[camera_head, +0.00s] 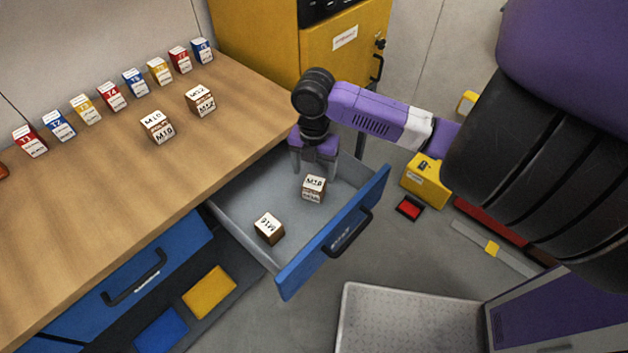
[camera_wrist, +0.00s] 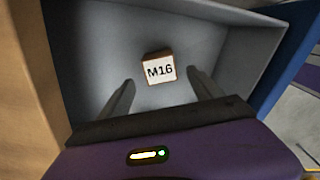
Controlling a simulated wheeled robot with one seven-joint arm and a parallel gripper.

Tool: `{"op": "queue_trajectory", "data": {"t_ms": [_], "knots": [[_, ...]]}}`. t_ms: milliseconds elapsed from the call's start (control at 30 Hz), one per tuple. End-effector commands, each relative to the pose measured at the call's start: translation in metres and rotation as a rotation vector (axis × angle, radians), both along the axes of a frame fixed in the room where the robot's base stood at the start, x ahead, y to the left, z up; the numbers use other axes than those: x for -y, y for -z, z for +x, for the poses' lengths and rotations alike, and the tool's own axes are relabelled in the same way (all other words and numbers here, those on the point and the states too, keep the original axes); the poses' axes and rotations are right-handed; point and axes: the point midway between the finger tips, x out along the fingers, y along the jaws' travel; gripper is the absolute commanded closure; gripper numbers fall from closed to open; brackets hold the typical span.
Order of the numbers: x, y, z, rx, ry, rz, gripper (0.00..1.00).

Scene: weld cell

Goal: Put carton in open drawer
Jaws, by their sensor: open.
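The open drawer (camera_head: 245,205) is grey inside with a blue front (camera_head: 335,230); it also shows in the wrist view (camera_wrist: 85,55). Two small brown-and-white cartons are inside it in the head view: one (camera_head: 314,189) just below my gripper (camera_head: 315,170), the other (camera_head: 269,228) marked M16 farther towards the near side. My gripper points down into the drawer, fingers apart and empty. In the wrist view one M16 carton (camera_wrist: 159,68) lies just beyond the fingertips (camera_wrist: 160,79), not gripped; I cannot tell which of the two it is.
Two similar cartons, one (camera_head: 157,127) marked M10 and another (camera_head: 201,101), stand on the wooden bench (camera_head: 80,220). A row of coloured boxes (camera_head: 109,96) lines its back. A yellow cabinet (camera_head: 345,60) stands behind. A closed blue drawer (camera_head: 140,275) is at lower left.

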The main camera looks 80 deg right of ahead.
Motion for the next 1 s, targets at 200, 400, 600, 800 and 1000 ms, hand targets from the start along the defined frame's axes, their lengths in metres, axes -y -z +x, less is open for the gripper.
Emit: {"op": "queue_trajectory", "data": {"t_ms": [200, 400, 600, 800, 1000], "knots": [[0.001, -0.036, 0.0, 0.001, 0.0, -0.002, 0.26], [0.0, -0.049, 0.0, 0.0, 0.0, 0.0, 0.26], [0.0, -0.05, 0.0, -0.001, 0.001, 0.0, 0.26], [0.0, -0.05, 0.0, -0.001, 0.001, 0.0, 0.26], [0.0, -0.05, 0.0, -0.001, 0.001, 0.0, 0.26]]}}
